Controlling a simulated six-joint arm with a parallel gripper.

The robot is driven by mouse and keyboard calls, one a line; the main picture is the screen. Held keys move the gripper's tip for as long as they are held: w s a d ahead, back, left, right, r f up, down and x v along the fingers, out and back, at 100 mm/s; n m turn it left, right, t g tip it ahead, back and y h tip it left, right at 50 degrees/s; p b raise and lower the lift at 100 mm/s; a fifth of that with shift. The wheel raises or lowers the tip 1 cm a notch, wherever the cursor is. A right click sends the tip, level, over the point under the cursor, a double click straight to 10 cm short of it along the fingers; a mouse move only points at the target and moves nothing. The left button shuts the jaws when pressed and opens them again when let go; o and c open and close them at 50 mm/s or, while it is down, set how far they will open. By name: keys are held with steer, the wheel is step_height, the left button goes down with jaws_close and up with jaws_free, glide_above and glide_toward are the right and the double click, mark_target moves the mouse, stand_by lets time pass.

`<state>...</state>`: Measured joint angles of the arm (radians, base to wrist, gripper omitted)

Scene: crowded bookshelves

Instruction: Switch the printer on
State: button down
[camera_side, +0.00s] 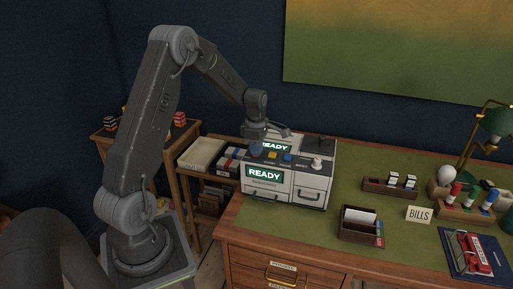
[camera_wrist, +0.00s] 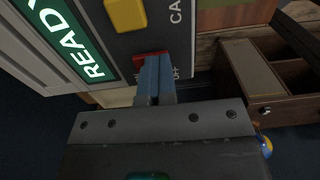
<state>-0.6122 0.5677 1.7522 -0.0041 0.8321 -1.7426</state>
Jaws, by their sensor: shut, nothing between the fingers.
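The printer (camera_side: 312,190) is a pale grey box with a dark control panel at the left end of the desk. Its green front screen (camera_side: 265,173) reads READY, and another READY screen (camera_side: 276,147) shows just above and behind. In the wrist view a READY screen (camera_wrist: 65,38) is at upper left. A red switch (camera_wrist: 150,56) is on the dark panel, partly hidden by my fingertips. Lettering beside it looks like OFF. My gripper (camera_wrist: 154,62) is shut and empty, its tips at the switch; whether they touch cannot be told. It also shows over the panel in the side view (camera_side: 256,153).
A yellow button (camera_wrist: 127,14) is close to the fingers; a blue button (camera_side: 288,156) and white knob (camera_side: 317,162) are farther right. A wooden card box (camera_side: 361,229) and a BILLS sign (camera_side: 419,215) stand on the green desk top (camera_side: 335,255). A side shelf (camera_side: 207,175) stands left.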

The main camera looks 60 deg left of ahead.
steer(key=shift+s+d+f+t+y, duration=0.3)
steer(key=shift+f+t+y, duration=0.1)
steer(key=shift+f, duration=0.2)
steer(key=shift+w+a, duration=0.1)
steer(key=shift+w+a+r, duration=0.3)
steer(key=shift+w+a, duration=0.2)
steer(key=shift+a, duration=0.05)
step_height(320, 180, up, 14)
steer(key=s+d, duration=0.1)
steer(key=s+d+r+m+t, duration=0.1)
steer(key=d+r+m, duration=0.1)
steer(key=d+m, duration=0.15)
steer(key=s+d+r+m, duration=0.2)
steer(key=d+r+m, duration=0.1)
steer(key=d, duration=0.2)
steer(key=s+d+m+t, duration=0.4)
steer(key=s+d+m, duration=1.1)
steer(key=m, duration=0.5)
steer(key=d, duration=0.2)
steer(key=shift+s+d+h, duration=0.3)
steer(key=shift+s+d, duration=0.05)
steer(key=shift+d, duration=0.05)
